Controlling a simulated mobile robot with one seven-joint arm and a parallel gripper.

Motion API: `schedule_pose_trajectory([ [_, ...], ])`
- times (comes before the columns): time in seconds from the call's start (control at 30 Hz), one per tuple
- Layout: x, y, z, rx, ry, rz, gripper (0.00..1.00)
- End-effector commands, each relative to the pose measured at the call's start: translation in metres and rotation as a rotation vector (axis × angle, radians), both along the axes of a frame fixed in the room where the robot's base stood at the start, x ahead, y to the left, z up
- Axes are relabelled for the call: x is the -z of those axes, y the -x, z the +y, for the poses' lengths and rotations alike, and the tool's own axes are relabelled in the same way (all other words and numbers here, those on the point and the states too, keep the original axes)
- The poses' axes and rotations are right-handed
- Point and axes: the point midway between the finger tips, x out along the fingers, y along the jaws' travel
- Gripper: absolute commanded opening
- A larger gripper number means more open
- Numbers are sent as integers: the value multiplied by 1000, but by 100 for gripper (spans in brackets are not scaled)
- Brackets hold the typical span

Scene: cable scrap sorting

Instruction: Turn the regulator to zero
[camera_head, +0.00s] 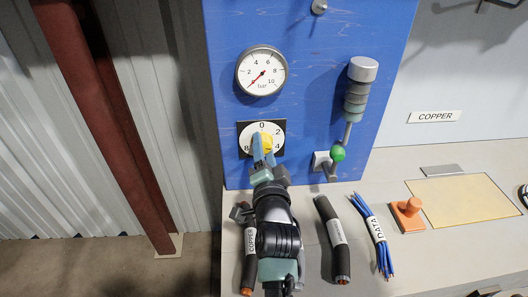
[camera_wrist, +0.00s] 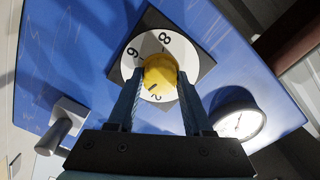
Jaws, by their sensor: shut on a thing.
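The regulator is a yellow knob (camera_head: 267,140) on a square plate with a white numbered dial (camera_head: 277,128), fixed to the blue panel. In the head view the 0 is at the top of the dial. My gripper (camera_head: 264,155) comes from below and is shut on the knob. In the wrist view, the two fingers (camera_wrist: 158,80) lie on either side of the yellow knob (camera_wrist: 159,70). I cannot clearly make out the knob's pointer. A round bar gauge (camera_head: 262,71) sits above the regulator; its red needle points to the lower left, below the 2.
A grey cylinder fitting (camera_head: 358,88) and a green ball handle (camera_head: 337,153) are right of the regulator. Below on the bench lie dark cables (camera_head: 331,238), blue data cables (camera_head: 376,236) and an orange stamp-like object (camera_head: 407,212). A yellow board (camera_head: 464,200) is bare.

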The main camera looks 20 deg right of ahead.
Motion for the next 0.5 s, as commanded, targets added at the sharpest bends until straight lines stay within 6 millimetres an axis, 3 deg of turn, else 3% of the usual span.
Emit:
schedule_pose_trajectory([
  [0.5, 2, 0, 0, 0, 470, 137, 0],
])
